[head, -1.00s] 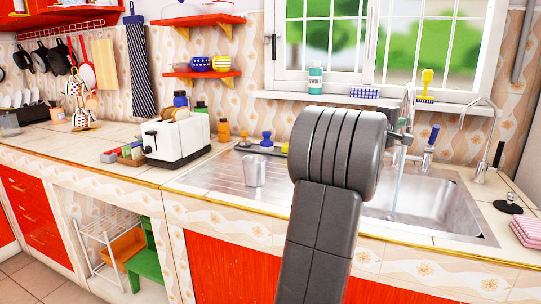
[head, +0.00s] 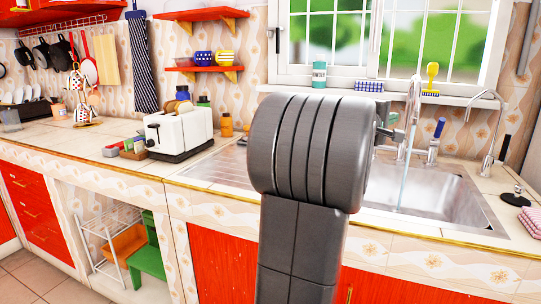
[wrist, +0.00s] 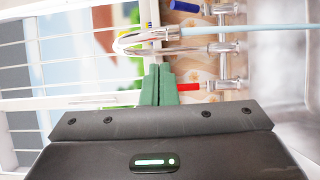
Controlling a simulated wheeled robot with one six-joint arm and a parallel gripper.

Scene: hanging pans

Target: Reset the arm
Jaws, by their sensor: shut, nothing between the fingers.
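My own dark grey arm rises through the middle of the head view, its thick rounded joint in front of the sink counter. In the wrist view my gripper (wrist: 160,84) shows two green fingers pressed together with nothing between them. Its fingertips point toward the window and the taps. In the head view the arm hides most of the gripper.
The sink (head: 430,192) and its running tap (head: 412,105) lie right of my arm. A toaster (head: 178,132) stands on the counter to the left. Dark pans (head: 42,53) hang on the far-left wall. A red shelf (head: 203,70) with bowls is above the toaster.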

